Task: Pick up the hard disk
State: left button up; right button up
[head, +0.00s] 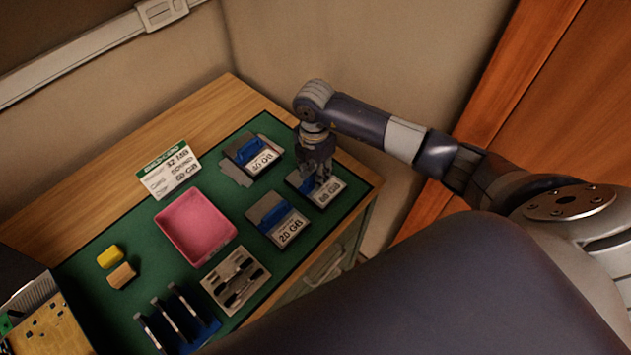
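Three dark blocks with white capacity labels lie on the green mat. They look like hard disks with blue parts. One disk (257,157) is at the back, with a label I cannot read surely. The disk labelled 20 GB (279,220) is nearer the front. The third disk (328,194), its label hard to read, is at the right under my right gripper (320,177). The gripper points down at this disk and hides part of it. I cannot tell whether its fingers touch or hold the disk. My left gripper is out of view.
A printed sign (169,171) stands behind a pink tray (226,245). Yellow and tan blocks (110,257) lie at left. A tool tray (251,293) and a blue rack (206,330) are at the front. Walls bound the wooden cabinet (205,96) behind.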

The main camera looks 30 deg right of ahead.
grip_shut()
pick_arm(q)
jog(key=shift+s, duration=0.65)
pick_arm(e)
jog(key=shift+r, duration=0.1)
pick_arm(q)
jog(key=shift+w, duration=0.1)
